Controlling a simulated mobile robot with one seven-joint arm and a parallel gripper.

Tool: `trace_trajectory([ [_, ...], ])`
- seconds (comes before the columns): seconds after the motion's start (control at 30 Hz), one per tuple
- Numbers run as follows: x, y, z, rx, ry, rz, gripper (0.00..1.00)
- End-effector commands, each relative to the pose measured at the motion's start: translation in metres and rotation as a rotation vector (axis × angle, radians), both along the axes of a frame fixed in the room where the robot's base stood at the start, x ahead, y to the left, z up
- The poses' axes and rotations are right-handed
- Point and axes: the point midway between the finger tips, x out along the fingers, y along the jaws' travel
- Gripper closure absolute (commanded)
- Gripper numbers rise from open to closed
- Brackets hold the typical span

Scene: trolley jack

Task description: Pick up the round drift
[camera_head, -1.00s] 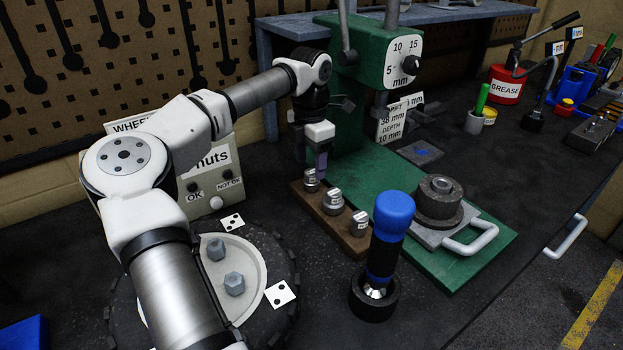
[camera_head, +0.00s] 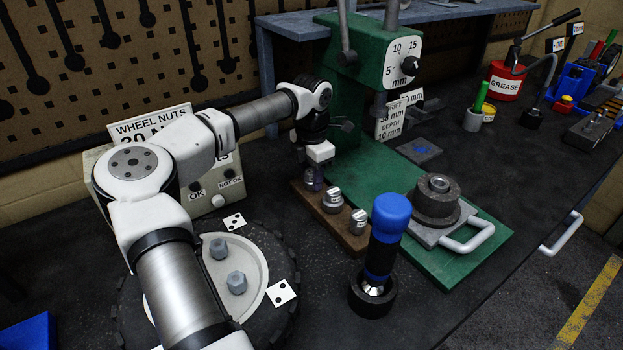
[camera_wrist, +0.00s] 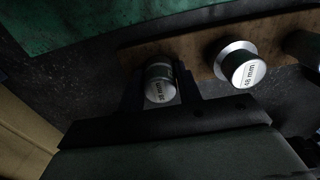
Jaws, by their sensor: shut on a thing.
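A wooden rack (camera_head: 343,233) holds three round silver drifts in a row beside the green press base. My gripper (camera_head: 316,172) points down at the leftmost drift (camera_head: 311,184), at the rack's far end. In the wrist view my gripper (camera_wrist: 161,88) has a finger on each side of this drift (camera_wrist: 160,84) and is shut on it. Its label is hard to read. The drift appears to be still at the rack. The middle drift (camera_head: 333,200) and the near drift (camera_head: 358,220) stand free; the middle one also shows in the wrist view (camera_wrist: 238,64).
The green press (camera_head: 362,65) rises just behind my gripper. A card on it (camera_head: 390,122) reads drift 38 mm, depth 10 mm. A dark round part (camera_head: 437,203) sits on the press base. A blue-handled tool (camera_head: 385,240) stands right of the rack.

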Motion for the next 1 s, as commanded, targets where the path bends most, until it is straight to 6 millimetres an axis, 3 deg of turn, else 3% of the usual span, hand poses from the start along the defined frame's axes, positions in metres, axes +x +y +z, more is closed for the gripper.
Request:
trace_trajectory([
  [0.1,0.000,0.000,0.000,0.000,0.000,0.000,1.00],
  [0.43,0.001,0.000,0.008,0.000,-0.004,0.000,1.00],
  [0.8,0.001,0.000,0.075,0.000,-0.004,0.000,1.00],
  [1.0,0.001,0.000,0.097,-0.001,-0.002,0.001,1.00],
])
